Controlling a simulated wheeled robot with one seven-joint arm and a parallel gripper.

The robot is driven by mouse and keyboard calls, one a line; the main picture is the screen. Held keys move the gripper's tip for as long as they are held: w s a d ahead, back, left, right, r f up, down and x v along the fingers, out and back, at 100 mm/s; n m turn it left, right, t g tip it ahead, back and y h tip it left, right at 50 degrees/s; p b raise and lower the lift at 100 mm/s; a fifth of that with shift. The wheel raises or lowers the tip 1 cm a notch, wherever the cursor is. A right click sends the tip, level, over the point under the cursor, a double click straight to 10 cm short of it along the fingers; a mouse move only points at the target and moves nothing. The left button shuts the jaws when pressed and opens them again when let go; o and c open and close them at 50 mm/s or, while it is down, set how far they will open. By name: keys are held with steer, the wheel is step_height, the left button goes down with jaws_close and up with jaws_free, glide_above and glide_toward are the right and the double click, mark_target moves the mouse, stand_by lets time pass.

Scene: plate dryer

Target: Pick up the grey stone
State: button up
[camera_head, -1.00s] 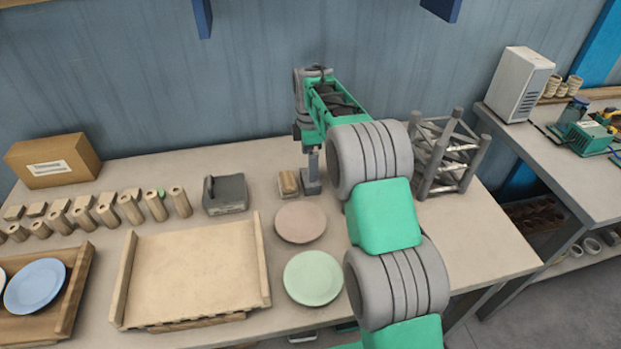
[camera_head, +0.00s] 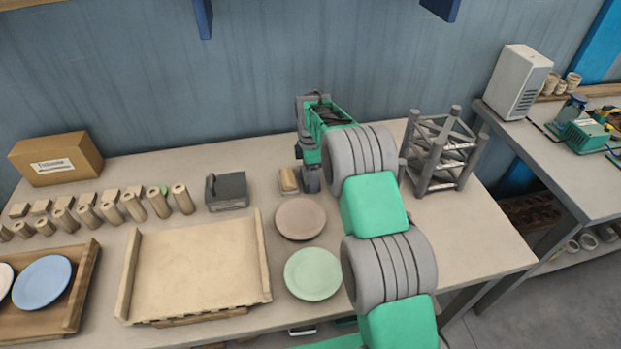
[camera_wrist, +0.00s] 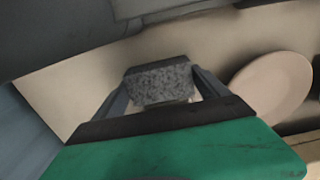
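The grey stone (camera_wrist: 160,82) shows in the wrist view as a speckled grey block with a darker top edge. It lies between the fingertips of my gripper (camera_wrist: 161,76), one finger at its left side and one at its right. The fingers are spread wide, and I cannot tell if they touch the stone. In the head view my gripper (camera_head: 311,182) points down at the table, just right of a small tan-topped block (camera_head: 288,180). The stone cannot be clearly made out there behind the gripper.
A pinkish plate (camera_head: 300,218) and a green plate (camera_head: 312,273) lie in front of the gripper. A grey metal lattice frame (camera_head: 440,150) stands to the right. A dark grey block (camera_head: 228,190) and a wooden tray (camera_head: 200,265) are to the left. The wall is close behind.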

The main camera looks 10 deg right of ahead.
steer(key=c, duration=1.2)
steer(key=shift+r, duration=0.1)
steer(key=shift+c, duration=0.2)
steer(key=shift+r, duration=0.15)
steer(key=shift+w+r+b, duration=0.1)
steer(key=shift+r+b, duration=0.15)
steer(key=shift+b, duration=0.05)
steer(key=s+a+r+b, duration=0.4)
steer(key=s+a+r, duration=0.4)
steer(key=a+r, duration=0.3)
steer(key=shift+a+r, duration=0.35)
steer(key=shift+r, duration=0.25)
